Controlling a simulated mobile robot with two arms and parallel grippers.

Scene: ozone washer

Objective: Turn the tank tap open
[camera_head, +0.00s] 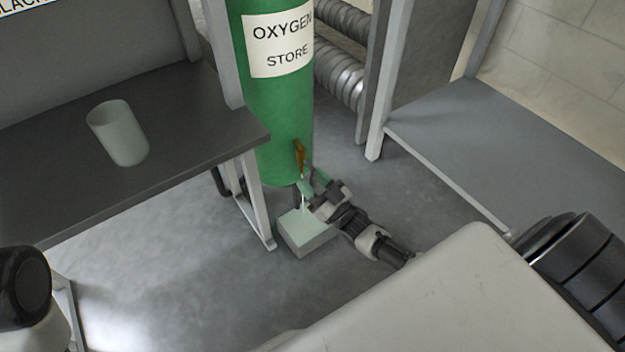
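The green tank (275,115) stands at the top centre, with a label reading "OXYGEN STORE". A brown-gold tap handle (299,153) shows upright low on the tank's front right. My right gripper (309,184) is at the tap, just below the handle, with its fingers pointing up and left toward the tank. The fingers are small and overlap the tap's lower part, so I cannot tell whether they touch it or how far apart they are. A thin pale vertical line shows below the tap, above a pale box. My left gripper is out of view.
The pale box (307,240) sits on the floor below the tap. A dark table (60,205) with a translucent cup (118,133) stands at left, its leg close to the box. A grey bench (510,150) stands at right. Ribbed ducts (338,75) run behind the tank.

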